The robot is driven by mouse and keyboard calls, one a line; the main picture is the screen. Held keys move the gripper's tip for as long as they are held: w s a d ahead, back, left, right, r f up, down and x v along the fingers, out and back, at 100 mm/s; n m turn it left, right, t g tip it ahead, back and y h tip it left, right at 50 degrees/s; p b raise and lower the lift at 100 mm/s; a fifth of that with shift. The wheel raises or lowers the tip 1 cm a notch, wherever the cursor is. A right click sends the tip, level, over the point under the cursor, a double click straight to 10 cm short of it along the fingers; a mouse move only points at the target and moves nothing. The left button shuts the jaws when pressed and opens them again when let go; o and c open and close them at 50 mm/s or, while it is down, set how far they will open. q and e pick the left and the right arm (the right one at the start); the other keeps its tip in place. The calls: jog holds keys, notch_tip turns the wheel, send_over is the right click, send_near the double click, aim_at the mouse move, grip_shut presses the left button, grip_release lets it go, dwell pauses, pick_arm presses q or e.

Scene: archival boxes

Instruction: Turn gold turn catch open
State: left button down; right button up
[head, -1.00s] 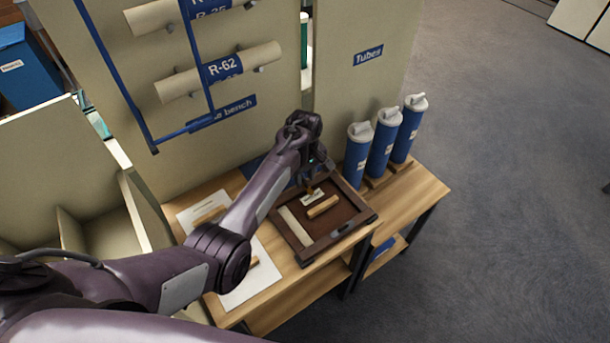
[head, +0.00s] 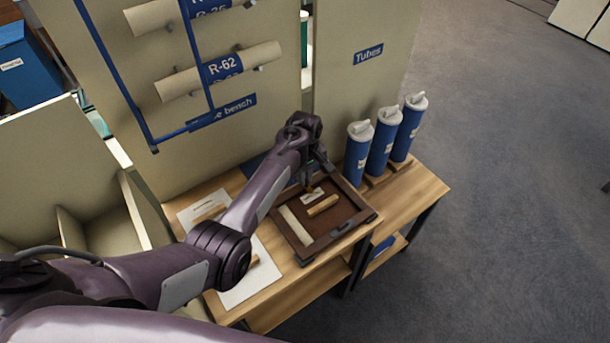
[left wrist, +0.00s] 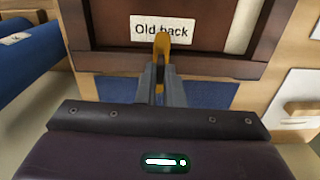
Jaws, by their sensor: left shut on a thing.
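The gold turn catch (left wrist: 162,42) shows in the left wrist view as a small golden piece in front of the "Old back" label (left wrist: 146,29). My left gripper (left wrist: 160,75) is shut on it, with the two fingers close together at its near end. In the head view the left gripper (head: 311,183) reaches down over the far edge of the dark wooden frame (head: 355,203), which lies flat on the bench. The catch is small there and partly hidden by the gripper. My right gripper is not in view.
A white sheet (head: 243,293) lies on the bench (head: 418,188) to the left. A tan panel with rolls (head: 217,72) stands behind. A pale strip and a wooden block (head: 322,206) lie inside the frame.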

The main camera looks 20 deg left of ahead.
pick_arm(q)
jog(key=m+p, duration=0.1)
jog(key=m, duration=0.2)
jog(key=shift+r+p, duration=0.15)
jog(key=shift+p, duration=0.25)
jog(key=m+p, duration=0.1)
jog(key=m, duration=0.3)
jog(key=shift+m, duration=0.4)
jog(key=m+p, duration=0.1)
jog(key=m, duration=0.3)
jog(key=shift+m, duration=0.3)
jog(key=m, duration=0.5)
jog(key=shift+p, duration=0.35)
jog(key=c, duration=1.6)
grip_release()
jog(key=shift+o, duration=0.2)
jog(key=shift+r, duration=3.75)
